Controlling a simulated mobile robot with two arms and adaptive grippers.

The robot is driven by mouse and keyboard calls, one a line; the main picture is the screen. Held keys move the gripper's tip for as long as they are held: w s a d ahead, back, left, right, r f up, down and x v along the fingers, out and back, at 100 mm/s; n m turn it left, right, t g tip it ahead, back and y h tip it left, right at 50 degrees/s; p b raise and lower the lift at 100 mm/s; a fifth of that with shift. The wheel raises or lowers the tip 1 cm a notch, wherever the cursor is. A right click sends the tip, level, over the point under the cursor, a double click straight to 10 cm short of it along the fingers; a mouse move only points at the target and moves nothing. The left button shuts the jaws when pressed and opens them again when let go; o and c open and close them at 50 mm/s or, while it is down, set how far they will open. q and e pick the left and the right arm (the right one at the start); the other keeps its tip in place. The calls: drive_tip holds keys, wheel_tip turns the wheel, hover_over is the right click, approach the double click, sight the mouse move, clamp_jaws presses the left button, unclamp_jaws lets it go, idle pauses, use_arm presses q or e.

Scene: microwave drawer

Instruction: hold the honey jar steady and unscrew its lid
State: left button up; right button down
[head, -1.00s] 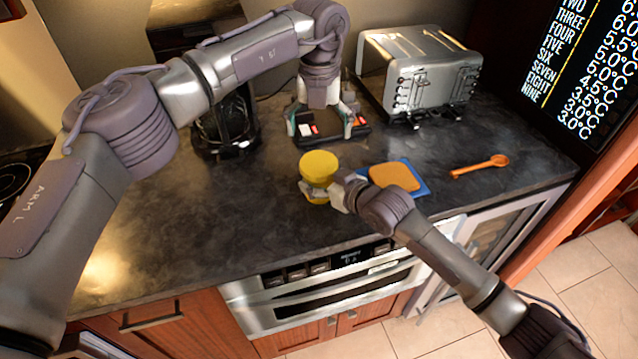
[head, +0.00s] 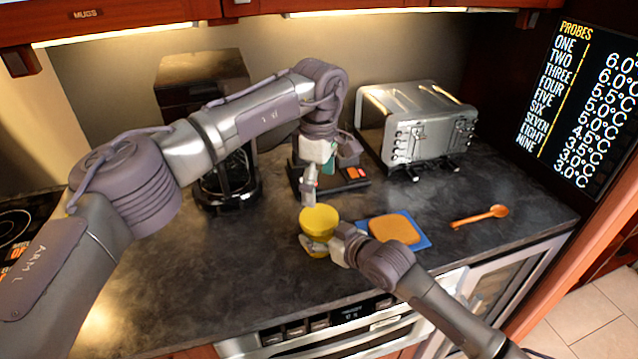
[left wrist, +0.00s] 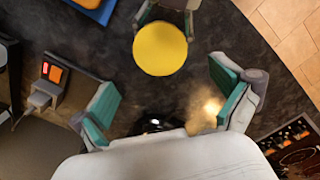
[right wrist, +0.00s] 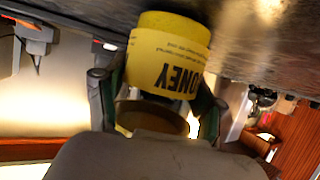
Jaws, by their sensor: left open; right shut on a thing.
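The honey jar stands on the dark counter with its round yellow lid (head: 319,219) on top. My right gripper (head: 324,246) is shut around the jar's body below the lid. The right wrist view shows the jar (right wrist: 168,58) between its fingers, with a yellow label bearing partly hidden black letters. My left gripper (head: 311,196) points down just behind and above the lid, seen nearly edge-on. In the left wrist view my left gripper (left wrist: 165,105) is open and empty, with teal pads wide apart. The lid (left wrist: 160,48) lies beyond the pads, off-centre, and not between them.
A blue board with an orange slab (head: 395,228) lies right of the jar, and an orange spoon (head: 481,215) farther right. A silver toaster (head: 416,125), a black device (head: 345,180) and a coffee maker (head: 228,185) stand behind. The counter left of the jar is clear.

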sight(319, 216)
use_arm(q)
drive_tip(key=m, duration=0.7)
drive_tip(key=shift+m, duration=0.3)
drive_tip(key=m, duration=0.6)
drive_tip(key=shift+m, duration=0.4)
drive_tip(key=shift+f, duration=4)
drive_tip(key=shift+c, duration=0.2)
